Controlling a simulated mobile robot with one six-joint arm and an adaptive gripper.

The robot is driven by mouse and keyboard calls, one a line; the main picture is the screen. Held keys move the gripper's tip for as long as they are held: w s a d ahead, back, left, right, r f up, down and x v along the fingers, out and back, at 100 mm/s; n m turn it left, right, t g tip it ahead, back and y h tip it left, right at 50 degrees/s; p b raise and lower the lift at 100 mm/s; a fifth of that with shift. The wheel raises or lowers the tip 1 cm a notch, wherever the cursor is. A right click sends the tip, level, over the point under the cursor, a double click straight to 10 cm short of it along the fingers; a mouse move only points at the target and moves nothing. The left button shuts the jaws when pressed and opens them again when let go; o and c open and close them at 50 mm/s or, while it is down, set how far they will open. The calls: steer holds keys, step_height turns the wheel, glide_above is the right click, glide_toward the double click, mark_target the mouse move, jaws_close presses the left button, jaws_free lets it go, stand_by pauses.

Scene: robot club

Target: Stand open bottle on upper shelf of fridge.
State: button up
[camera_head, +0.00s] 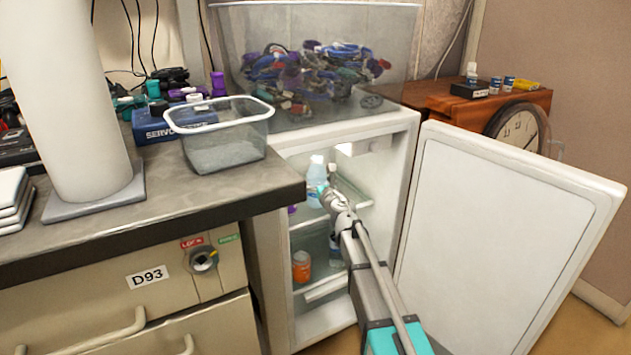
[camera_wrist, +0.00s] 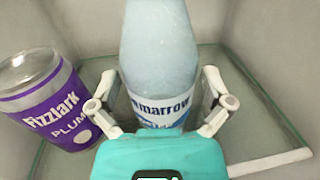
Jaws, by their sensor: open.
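The bottle (camera_wrist: 162,55), pale blue with a white and blue label, stands upright on the glass upper shelf (camera_wrist: 262,110) in the wrist view. It also shows inside the fridge in the head view (camera_head: 316,182). Its top is cut off in the wrist view, so I cannot tell there whether it is open. My gripper (camera_wrist: 162,103) is open, with one finger on each side of the bottle's lower part. In the head view my gripper (camera_head: 330,192) reaches into the open fridge (camera_head: 262,250) at upper shelf height.
A purple can (camera_wrist: 48,105) stands left of the bottle on the same shelf. An orange jar (camera_head: 301,267) stands on the lower shelf. The fridge door (camera_head: 500,240) is swung open to the right. A counter (camera_head: 150,210) borders the fridge on the left.

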steer(key=v, duration=1)
steer(key=shift+s+d, duration=0.25)
steer(key=shift+s, duration=0.1)
steer(key=shift+d, duration=0.1)
steer(key=s+d+f+m+g+h, duration=0.2)
steer(key=s+d+f+m+h, duration=0.3)
steer(key=d+m, duration=0.7)
steer(key=s+d+f+m+g+h, duration=0.1)
steer(key=d+f+m+g+h, duration=0.15)
steer(key=d+m+h, duration=0.9)
steer(key=s+a+f+m+g+y, duration=0.1)
steer(key=s+f+m+g+y, duration=0.3)
steer(key=s+m, duration=0.5)
steer(key=s+a+f+m+g+y, duration=0.2)
steer(key=s+f+m+g+y, duration=0.2)
steer(key=s+f+m+g, duration=0.3)
steer(key=s+m, duration=0.1)
steer(key=s, duration=0.3)
steer(key=shift+a+m+g+y, duration=0.15)
steer(key=shift+m+g+y, duration=0.2)
steer(key=shift+s, duration=0.1)
